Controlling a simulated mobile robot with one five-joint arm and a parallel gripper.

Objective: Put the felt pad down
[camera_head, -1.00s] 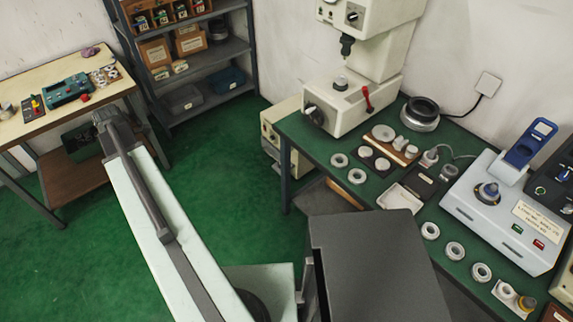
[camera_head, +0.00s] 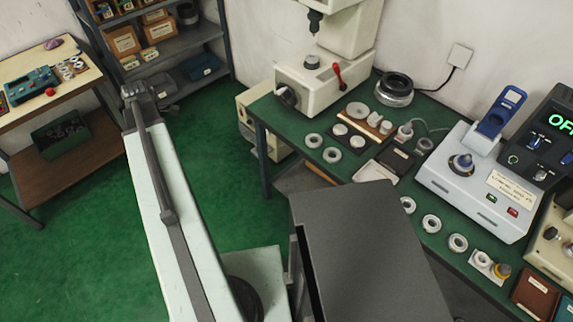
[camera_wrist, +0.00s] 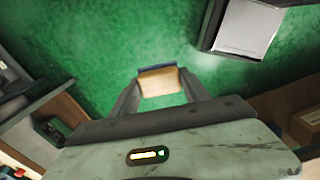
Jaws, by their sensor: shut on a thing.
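In the wrist view, my gripper (camera_wrist: 160,76) holds a small tan block-like piece with a dark edge, which I take to be the felt pad (camera_wrist: 160,83). The piece sits between the two fingertips, with green floor behind it. In the head view, my gripper (camera_head: 134,90) is at the far end of the raised arm, over the floor between the wooden table and the shelf rack. The pad cannot be made out there.
A green-topped bench (camera_head: 263,108) with a press, rings and instruments stands at the right. A wooden table (camera_head: 40,107) is at the left and a shelf rack (camera_head: 197,50) at the back. Green floor (camera_head: 90,245) is open at the lower left.

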